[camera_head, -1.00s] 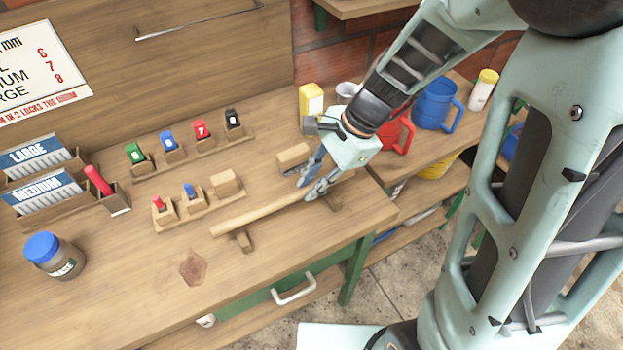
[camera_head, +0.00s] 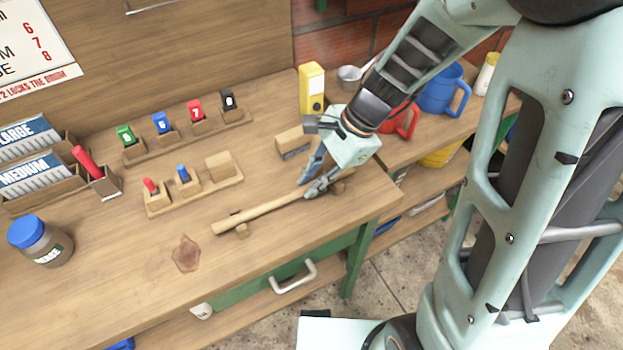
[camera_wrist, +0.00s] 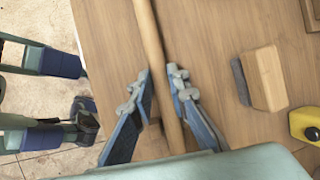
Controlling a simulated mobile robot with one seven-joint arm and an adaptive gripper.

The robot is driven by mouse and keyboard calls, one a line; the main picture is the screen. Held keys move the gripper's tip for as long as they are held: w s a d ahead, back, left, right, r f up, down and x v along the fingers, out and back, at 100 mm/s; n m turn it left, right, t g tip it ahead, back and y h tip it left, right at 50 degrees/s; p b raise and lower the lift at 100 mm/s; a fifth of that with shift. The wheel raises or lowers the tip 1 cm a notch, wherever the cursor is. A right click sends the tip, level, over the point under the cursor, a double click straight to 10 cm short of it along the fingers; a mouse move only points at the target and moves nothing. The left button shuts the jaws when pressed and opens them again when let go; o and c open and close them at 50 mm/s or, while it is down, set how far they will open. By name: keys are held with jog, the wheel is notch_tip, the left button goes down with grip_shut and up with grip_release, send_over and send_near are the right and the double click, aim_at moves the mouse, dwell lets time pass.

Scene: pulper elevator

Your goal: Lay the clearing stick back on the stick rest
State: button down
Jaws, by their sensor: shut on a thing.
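The clearing stick (camera_head: 265,209) is a long pale wooden rod near the front right of the workbench. My gripper (camera_head: 314,186) is shut on it towards its right end. In the wrist view the stick (camera_wrist: 152,45) passes between the two fingers of my gripper (camera_wrist: 160,82). The stick rest (camera_head: 241,230) is a low wooden support; its left piece shows under the stick, and its right piece is partly hidden by my gripper. The stick lies across the left piece, very low; whether it touches cannot be told.
A wooden block with a dark face (camera_head: 293,142) lies just behind my gripper. A rack with red and blue plugs (camera_head: 193,189) stands left of it. A yellow container (camera_head: 312,90) and red and blue jugs (camera_head: 440,93) stand farther back.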

dwell(0.3)
jog(key=c, duration=1.8)
grip_release()
jog(key=shift+o, duration=0.2)
